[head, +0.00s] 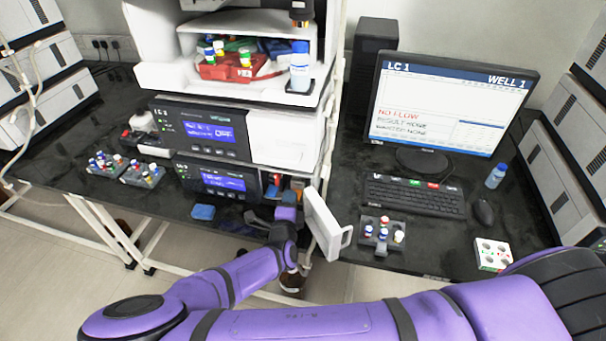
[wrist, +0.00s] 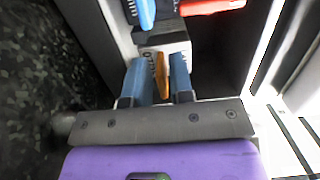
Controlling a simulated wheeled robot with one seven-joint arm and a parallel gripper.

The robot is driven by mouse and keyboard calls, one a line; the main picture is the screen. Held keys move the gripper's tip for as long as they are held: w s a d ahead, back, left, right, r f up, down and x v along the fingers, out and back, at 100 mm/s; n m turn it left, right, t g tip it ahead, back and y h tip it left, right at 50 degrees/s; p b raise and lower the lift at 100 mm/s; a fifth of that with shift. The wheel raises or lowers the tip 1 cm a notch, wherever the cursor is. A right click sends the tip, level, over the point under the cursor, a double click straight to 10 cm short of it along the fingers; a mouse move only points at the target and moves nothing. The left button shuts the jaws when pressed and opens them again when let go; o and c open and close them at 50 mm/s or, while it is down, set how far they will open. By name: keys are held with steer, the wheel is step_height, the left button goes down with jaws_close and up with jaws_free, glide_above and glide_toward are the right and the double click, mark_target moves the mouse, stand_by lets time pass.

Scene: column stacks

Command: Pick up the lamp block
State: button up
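In the wrist view a grey block with a pale marked face (wrist: 165,45) and an upright orange tab (wrist: 162,75) is in front of my gripper; I take it to be the lamp block. My gripper (wrist: 160,82) has its two blue fingers apart, one on each side of the orange tab. A gap shows on the left of the tab; on the right I cannot tell if the finger touches. In the head view my gripper (head: 284,212) is at the open bay of the lower instrument (head: 212,182), its fingertips hard to make out.
A white hinged door (head: 322,222) stands open right of the bay, close to my wrist. In the wrist view a blue tab (wrist: 145,12) and a red part (wrist: 210,6) lie beyond the block. Vial racks (head: 382,235) stand on both sides.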

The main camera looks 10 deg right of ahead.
jaws_close()
steer(key=shift+r, duration=0.15)
